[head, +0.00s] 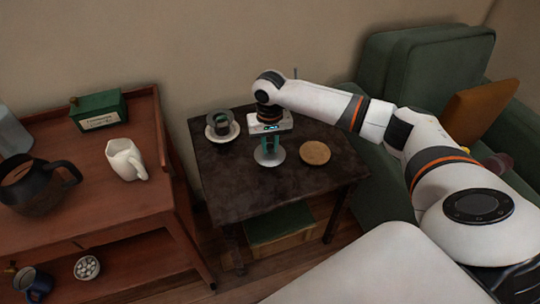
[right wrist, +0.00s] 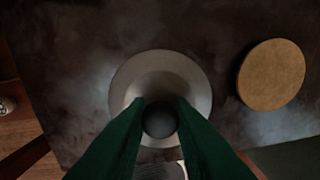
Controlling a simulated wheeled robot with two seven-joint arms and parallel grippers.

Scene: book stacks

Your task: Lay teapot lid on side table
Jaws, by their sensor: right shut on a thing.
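The teapot lid (head: 269,157) is a round grey-white disc with a dark knob, over the middle of the dark side table (head: 230,183). My right gripper (head: 268,142) points straight down and is shut on the lid's knob. In the right wrist view the lid (right wrist: 160,70) lies level below the green fingers (right wrist: 160,112), which close on the knob from both sides. The lid is on the table top or just above it; I cannot tell which. My left gripper is not in view.
A round cork coaster (head: 314,153) lies right of the lid, and a cup on a saucer (head: 222,130) stands at the back left. The table's front is bare. A wooden cart (head: 120,205) with a white pitcher (head: 125,158) stands left; a green armchair (head: 400,85) is right.

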